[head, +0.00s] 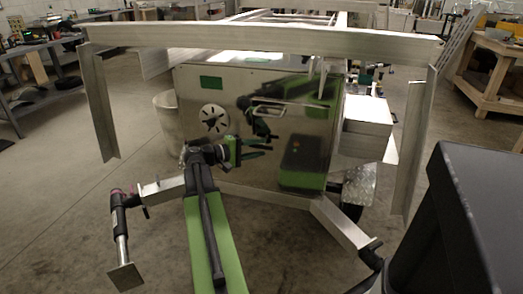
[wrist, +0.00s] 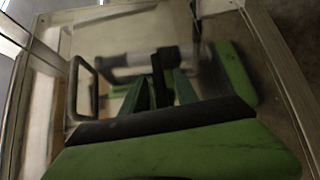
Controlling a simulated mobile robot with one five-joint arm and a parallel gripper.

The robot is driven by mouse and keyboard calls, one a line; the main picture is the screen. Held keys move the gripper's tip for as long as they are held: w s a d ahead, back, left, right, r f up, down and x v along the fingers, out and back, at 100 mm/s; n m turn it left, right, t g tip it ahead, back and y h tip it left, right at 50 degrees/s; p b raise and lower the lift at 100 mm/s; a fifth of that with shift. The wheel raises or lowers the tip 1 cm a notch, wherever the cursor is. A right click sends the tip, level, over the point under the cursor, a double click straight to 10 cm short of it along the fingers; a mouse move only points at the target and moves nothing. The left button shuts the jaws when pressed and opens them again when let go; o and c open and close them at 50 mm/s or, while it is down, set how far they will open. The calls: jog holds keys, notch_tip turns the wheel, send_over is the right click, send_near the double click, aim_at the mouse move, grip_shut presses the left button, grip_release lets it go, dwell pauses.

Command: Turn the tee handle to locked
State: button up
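A shiny metal box (head: 205,155) on the trailer's front carries a small rectangular fitting (head: 268,109) on its face. This is probably the tee handle's mount, but the handle's shape and turn are too small to tell. In the wrist view a dark rounded loop (wrist: 84,92) shows at left; I cannot tell whether it is the same fitting. My gripper (head: 264,147) is in front of the box, just below the fitting and apart from it. Its two green fingers also show in the wrist view (wrist: 160,92), spread with a gap. I see nothing held. A dark upright shape shows between them.
A mirrored image of my arm on the box blurs details. The trailer's aluminium beam (head: 260,37) crosses above, with posts hanging either side. A jack (head: 122,240) stands at left. Workbenches line the walls. A round slotted vent (head: 214,119) is left of the fitting.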

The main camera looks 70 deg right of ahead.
jog(key=shift+x, duration=0.8)
grip_shut()
jog(key=shift+a, duration=0.25)
jog(key=shift+d, duration=0.15)
